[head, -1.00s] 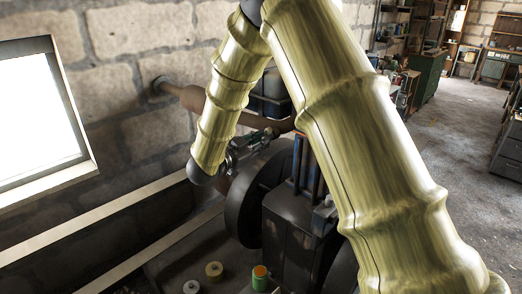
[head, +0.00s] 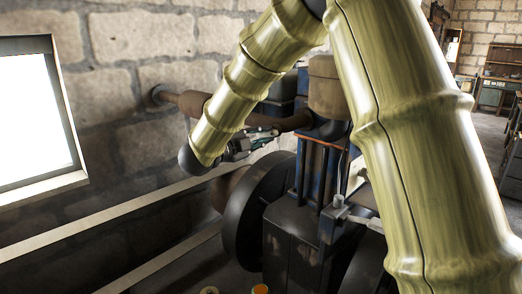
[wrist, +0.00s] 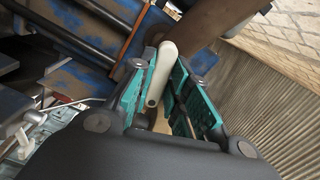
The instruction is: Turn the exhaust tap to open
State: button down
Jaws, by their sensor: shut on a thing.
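The exhaust pipe (head: 185,102) is a brown tube running from the stone wall to the blue engine. My gripper (head: 268,137) is just below the pipe near the engine in the head view, small and partly hidden by my arm. In the wrist view, a pale cream lever (wrist: 162,68), which looks like the tap handle, stands between the teal finger pads of my gripper (wrist: 158,88). The gripper is shut on this lever. The lever's far end lies by the brown pipe (wrist: 205,22). The tap's body is not clearly visible.
The blue engine block (head: 313,172) stands right of my gripper, with a large dark wheel (head: 262,215) below. Stone wall and a bright window (head: 35,115) are at the left. Pale rails (head: 110,222) run along the wall. Open floor lies at the far right.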

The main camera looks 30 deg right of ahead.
jog(key=shift+f+m+b, duration=0.1)
jog(key=shift+m+b, duration=1.4)
jog(key=shift+b, duration=0.65)
jog(key=shift+m, duration=0.3)
jog(key=c, duration=1.4)
grip_release()
jog(key=shift+o, duration=0.2)
jog(key=v, duration=1.2)
